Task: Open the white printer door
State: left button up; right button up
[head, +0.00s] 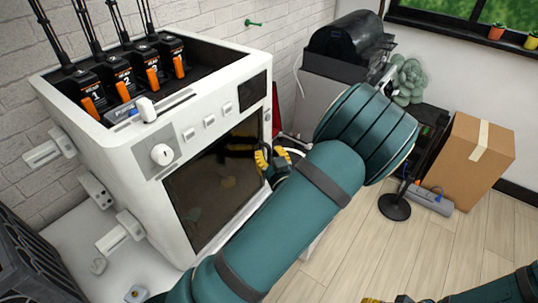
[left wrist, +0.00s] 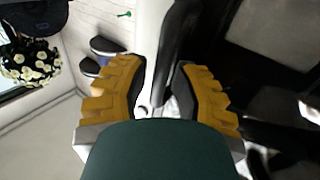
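The white printer (head: 120,170) stands at the left in the head view. Its front door (head: 212,190) is a dark, see-through panel that looks closed. My left gripper (head: 272,163) is at the door's right edge. In the left wrist view, a dark upright handle (left wrist: 181,35) runs between the yellow fingers of the left gripper (left wrist: 165,100). The fingers stand apart on either side of it, with a visible gap on the left. Whether either finger touches it is unclear. My right gripper (head: 388,299) barely shows at the bottom edge, mostly cut off.
Several black and orange cartridges (head: 122,80) sit in the printer's top. The wooden floor (head: 400,250) in front is largely clear.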

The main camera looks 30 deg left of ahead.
pick_arm(q)
jog(key=shift+c, duration=0.3)
grip_shut()
dwell(0.3)
